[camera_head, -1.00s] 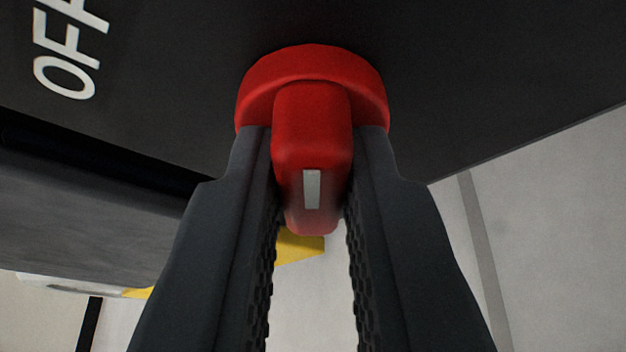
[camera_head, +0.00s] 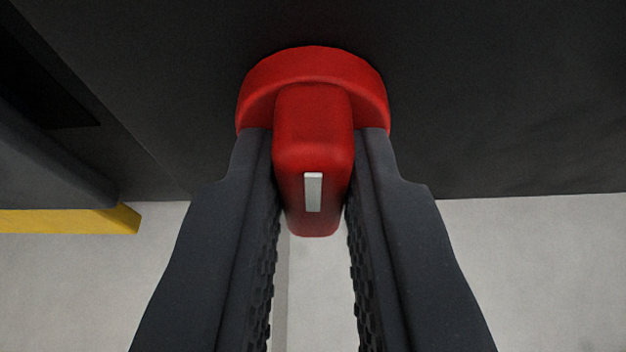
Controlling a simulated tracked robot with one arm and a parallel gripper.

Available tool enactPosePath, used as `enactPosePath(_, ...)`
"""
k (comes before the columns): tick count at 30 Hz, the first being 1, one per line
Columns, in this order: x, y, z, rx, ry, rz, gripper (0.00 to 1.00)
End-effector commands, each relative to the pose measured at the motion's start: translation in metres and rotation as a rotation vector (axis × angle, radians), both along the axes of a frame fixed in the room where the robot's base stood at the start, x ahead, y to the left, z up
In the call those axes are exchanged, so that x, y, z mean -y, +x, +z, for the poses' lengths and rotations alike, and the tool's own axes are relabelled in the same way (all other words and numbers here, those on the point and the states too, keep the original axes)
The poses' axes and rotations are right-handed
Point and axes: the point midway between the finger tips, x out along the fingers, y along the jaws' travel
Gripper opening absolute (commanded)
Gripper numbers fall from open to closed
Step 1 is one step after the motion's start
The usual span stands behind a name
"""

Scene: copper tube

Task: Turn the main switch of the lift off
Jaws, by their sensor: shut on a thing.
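The main switch (camera_head: 312,120) is a red rotary knob with a round base and a raised grip bar. It is mounted on a dark panel (camera_head: 480,110). A small white mark (camera_head: 313,192) shows on the end of its grip bar. My gripper (camera_head: 312,170) is shut on the grip bar, with one dark finger on each side. The finger tips reach up to the round base. No lettering shows on the panel in this view.
A grey part with a yellow strip (camera_head: 70,219) is at the left, below the panel. A pale grey surface (camera_head: 540,270) fills the lower part of the view, with no objects on it at the right.

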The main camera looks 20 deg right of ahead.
Motion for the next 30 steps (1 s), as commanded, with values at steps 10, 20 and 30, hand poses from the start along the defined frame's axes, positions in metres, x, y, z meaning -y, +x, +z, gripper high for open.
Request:
enactPosePath(10,-0.0019,0.0032,0.001,-0.034,-0.064,0.006,0.0)
enactPosePath(20,-0.002,0.0037,0.0013,-0.034,-0.066,0.007,0.0)
enactPosePath(30,-0.0013,0.0021,0.0007,-0.036,-0.065,0.004,0.36)
